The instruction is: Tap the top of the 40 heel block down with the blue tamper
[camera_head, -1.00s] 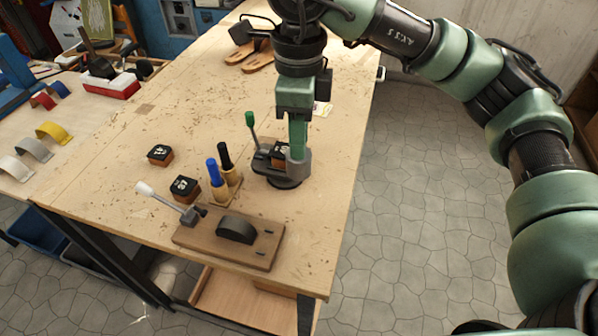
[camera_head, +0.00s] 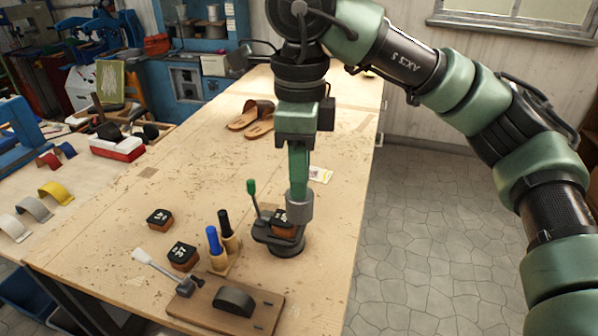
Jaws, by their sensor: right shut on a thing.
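The blue tamper (camera_head: 213,241) stands upright in a small wooden holder, left of the dark fixture. A brown heel block with a black top (camera_head: 284,229) is at the dark fixture (camera_head: 287,248) with the green-handled lever. My right gripper (camera_head: 299,209) points straight down at the block's right side and is shut on it. Its fingers hide part of the block, and I cannot read its number clearly. I cannot tell whether the block fully touches the fixture. My left gripper is not in view.
A black-handled tool (camera_head: 226,224) stands beside the blue tamper. Two numbered heel blocks (camera_head: 158,219) (camera_head: 183,256) lie to the left. A wooden board (camera_head: 210,312) with a white lever is at the front. Sandals (camera_head: 250,117) lie farther back. The bench's middle is clear.

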